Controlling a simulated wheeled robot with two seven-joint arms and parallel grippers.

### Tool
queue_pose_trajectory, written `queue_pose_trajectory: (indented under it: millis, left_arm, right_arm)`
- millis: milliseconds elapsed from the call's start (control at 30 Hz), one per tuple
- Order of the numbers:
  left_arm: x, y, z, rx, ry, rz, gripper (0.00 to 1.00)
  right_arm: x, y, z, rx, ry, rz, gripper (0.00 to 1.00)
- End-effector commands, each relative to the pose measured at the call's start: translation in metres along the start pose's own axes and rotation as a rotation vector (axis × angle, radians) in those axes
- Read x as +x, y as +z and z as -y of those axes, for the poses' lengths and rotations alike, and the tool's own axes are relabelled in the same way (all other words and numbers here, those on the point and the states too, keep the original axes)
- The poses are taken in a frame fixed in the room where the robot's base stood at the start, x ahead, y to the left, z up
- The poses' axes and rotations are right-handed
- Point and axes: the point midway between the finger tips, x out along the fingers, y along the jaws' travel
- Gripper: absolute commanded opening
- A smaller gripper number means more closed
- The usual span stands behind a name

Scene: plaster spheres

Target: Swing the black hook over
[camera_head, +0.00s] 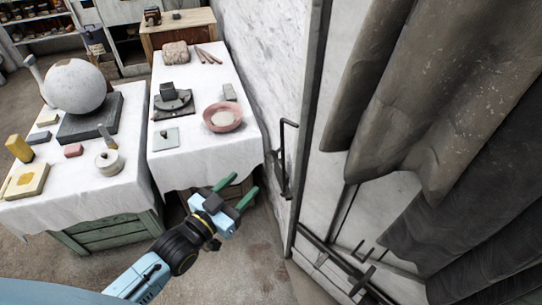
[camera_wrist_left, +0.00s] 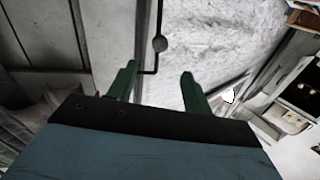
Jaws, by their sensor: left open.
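The black hook (camera_head: 283,150) is a thin bent rod on the white wall beside the door frame. In the left wrist view the black hook (camera_wrist_left: 159,43) hangs down past a round knob, and its bent lower end shows just beyond the left finger. My left gripper (camera_head: 239,190) is open and empty, with green fingers. It is below and left of the hook in the head view. In the left wrist view the fingers (camera_wrist_left: 160,75) point toward the hook's lower end; I cannot tell how large the gap is. My right gripper is not in view.
A cloth-covered table (camera_head: 185,178) with a pink bowl (camera_head: 222,118) stands left of the wall. Another table holds a large plaster sphere (camera_head: 74,86). Grey curtains (camera_head: 440,90) hang at the right. Bare floor (camera_head: 245,275) lies below the gripper.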

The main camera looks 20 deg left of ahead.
Motion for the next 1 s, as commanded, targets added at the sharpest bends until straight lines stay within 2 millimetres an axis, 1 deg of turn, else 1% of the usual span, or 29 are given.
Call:
queue_pose_trajectory:
  millis: [100,200,333,400,500,633,800,1000]
  left_arm:
    - [0.019,0.001,0.000,0.001,0.000,-0.005,0.50]
    - [0.039,0.001,0.000,0.000,-0.001,-0.005,0.50]
    - [0.067,0.001,0.000,0.001,-0.001,-0.005,0.50]
    - [0.081,0.002,0.000,0.001,-0.001,-0.003,0.50]
    - [0.098,0.001,0.000,0.001,0.000,-0.003,0.50]
    - [0.114,0.002,0.000,0.000,-0.001,-0.001,0.50]
    - [0.124,0.002,0.000,0.000,0.000,0.001,0.50]
    - [0.126,0.001,0.000,0.000,0.000,0.001,0.50]
  right_arm:
    - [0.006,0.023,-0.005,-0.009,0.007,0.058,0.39]
    - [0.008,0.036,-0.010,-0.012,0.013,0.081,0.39]
    - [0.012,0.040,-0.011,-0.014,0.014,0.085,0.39]
    - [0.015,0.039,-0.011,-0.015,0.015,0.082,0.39]
    - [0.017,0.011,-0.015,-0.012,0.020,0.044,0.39]
    - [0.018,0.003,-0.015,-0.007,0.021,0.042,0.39]
    - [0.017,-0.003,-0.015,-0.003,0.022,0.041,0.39]
    - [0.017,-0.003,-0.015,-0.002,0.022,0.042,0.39]
